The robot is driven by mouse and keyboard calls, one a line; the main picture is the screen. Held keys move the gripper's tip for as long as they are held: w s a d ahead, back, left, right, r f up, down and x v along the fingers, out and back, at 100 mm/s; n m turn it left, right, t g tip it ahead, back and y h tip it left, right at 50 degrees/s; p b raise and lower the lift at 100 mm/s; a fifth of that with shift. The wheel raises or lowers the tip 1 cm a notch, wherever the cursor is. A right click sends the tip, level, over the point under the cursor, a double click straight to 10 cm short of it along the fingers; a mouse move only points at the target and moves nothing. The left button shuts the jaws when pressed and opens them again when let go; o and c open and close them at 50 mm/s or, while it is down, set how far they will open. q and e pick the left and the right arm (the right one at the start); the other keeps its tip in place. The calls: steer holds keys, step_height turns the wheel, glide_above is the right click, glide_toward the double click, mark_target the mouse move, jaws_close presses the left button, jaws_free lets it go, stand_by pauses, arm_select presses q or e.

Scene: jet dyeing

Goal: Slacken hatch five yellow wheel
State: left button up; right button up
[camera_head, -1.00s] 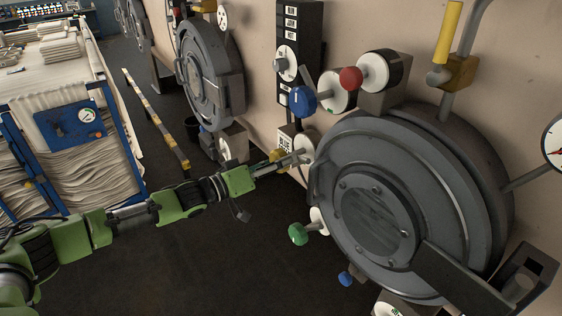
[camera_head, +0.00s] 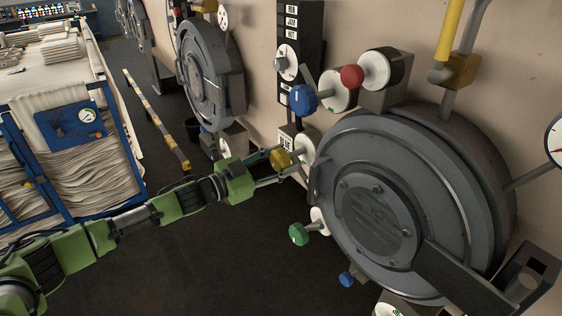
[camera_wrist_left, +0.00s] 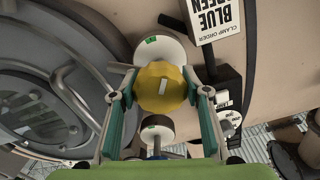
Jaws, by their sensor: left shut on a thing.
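The yellow wheel (camera_head: 280,159) is a small knob in front of a white disc (camera_head: 304,148) on the wall, left of the big grey round hatch (camera_head: 377,215). In the left wrist view the yellow wheel (camera_wrist_left: 162,87) sits between the fingers, with a white mark on its face. My left gripper (camera_head: 284,166) is shut on the yellow wheel, one finger on each side in the wrist view. My right gripper is in neither view.
A blue knob (camera_head: 303,99) and a red knob (camera_head: 351,77) sit above the yellow wheel. A green knob (camera_head: 298,234) and a lower blue knob (camera_head: 346,279) sit below. A second grey hatch (camera_head: 208,75) stands farther back. A blue-framed cloth cart (camera_head: 131,165) stands at left.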

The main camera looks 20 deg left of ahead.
arm_select(q)
steer(key=m, duration=0.3)
steer(key=shift+m, duration=0.4)
steer(key=m+b, duration=0.1)
steer(key=m, duration=0.2)
steer(key=shift+m, duration=0.3)
steer(key=m, duration=0.3)
steer(key=shift+w+m+b, duration=0.1)
steer(key=shift+m+b, duration=0.3)
steer(key=m+b, duration=0.1)
steer(key=m, duration=0.2)
steer(key=shift+a+m, duration=0.1)
steer(key=shift+m, duration=0.2)
steer(key=m+b, duration=0.1)
steer(key=m, duration=0.2)
steer(key=shift+r+m, duration=0.1)
steer(key=shift+m, duration=0.2)
steer(key=m+b, duration=0.1)
steer(key=m, duration=0.2)
steer(key=shift+m, duration=0.3)
steer(key=m+b, duration=0.1)
steer(key=m, duration=0.3)
steer(key=shift+b, duration=0.35)
steer(key=shift+r+m+b, duration=0.1)
steer(key=shift+m+b, duration=0.45)
steer(key=shift+m, duration=1.25)
